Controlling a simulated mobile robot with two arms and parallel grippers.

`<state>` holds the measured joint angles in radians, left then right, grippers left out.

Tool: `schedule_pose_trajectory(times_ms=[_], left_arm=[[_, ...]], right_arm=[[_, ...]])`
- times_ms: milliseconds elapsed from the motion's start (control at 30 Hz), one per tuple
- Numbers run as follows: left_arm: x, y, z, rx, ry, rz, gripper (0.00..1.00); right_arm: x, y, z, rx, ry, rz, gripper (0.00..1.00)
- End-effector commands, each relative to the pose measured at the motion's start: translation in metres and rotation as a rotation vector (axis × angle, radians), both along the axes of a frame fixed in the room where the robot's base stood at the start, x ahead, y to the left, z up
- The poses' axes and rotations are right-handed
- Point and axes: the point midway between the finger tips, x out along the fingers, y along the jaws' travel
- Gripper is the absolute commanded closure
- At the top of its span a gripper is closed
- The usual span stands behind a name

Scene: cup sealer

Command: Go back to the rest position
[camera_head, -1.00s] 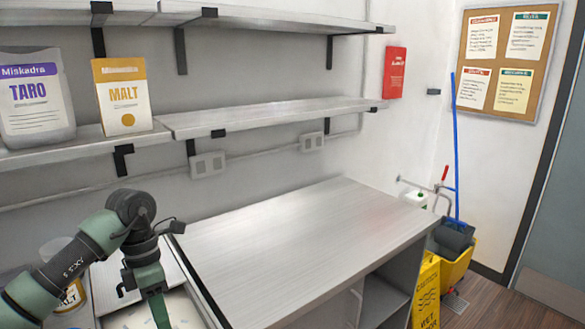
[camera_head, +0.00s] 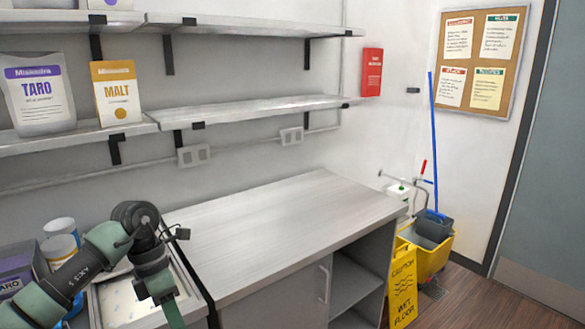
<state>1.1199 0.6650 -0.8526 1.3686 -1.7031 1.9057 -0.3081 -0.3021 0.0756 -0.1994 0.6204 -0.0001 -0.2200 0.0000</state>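My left arm comes in from the lower left, and its wrist and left gripper (camera_head: 160,290) point down over a pale tray or basin (camera_head: 118,300) set in the counter. The gripper runs to the bottom edge of the picture, and I cannot tell whether it is open or shut. Nothing is seen held in it. My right arm and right gripper are out of view.
A bare metal counter (camera_head: 265,225) fills the middle. Wall shelves above hold a taro bag (camera_head: 38,95) and a malt bag (camera_head: 116,95). A yellow wet-floor sign (camera_head: 402,285) and mop bucket (camera_head: 437,258) stand right of the counter.

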Motion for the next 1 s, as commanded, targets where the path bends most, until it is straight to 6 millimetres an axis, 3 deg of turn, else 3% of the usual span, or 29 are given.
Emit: schedule_pose_trajectory(times_ms=[167, 367, 467, 600, 667, 800, 867, 1000], left_arm=[[0.0, -0.034, -0.024, -0.149, 0.036, 0.041, 0.66], [0.002, -0.092, -0.055, -0.429, 0.111, 0.17, 0.66], [0.007, -0.126, -0.073, -0.624, 0.175, 0.307, 0.66], [0.027, -0.163, -0.11, -0.951, 0.321, 0.67, 0.66], [0.041, -0.165, -0.137, -1.089, 0.399, 0.909, 0.66], [0.056, -0.129, -0.231, -1.268, 0.56, 1.514, 0.66], [0.05, -0.11, -0.271, -1.284, 0.603, 1.724, 0.66], [0.011, -0.07, -0.363, -1.248, 0.679, 2.156, 0.66]], right_arm=[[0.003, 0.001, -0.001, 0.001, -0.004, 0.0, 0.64], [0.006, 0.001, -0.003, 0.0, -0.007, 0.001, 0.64], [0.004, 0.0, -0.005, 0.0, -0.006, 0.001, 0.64], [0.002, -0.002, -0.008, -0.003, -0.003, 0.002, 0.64], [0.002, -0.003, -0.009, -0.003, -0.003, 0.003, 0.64], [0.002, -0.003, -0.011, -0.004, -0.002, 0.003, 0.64], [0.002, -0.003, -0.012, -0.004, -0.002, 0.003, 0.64], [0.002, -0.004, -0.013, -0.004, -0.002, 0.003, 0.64]])
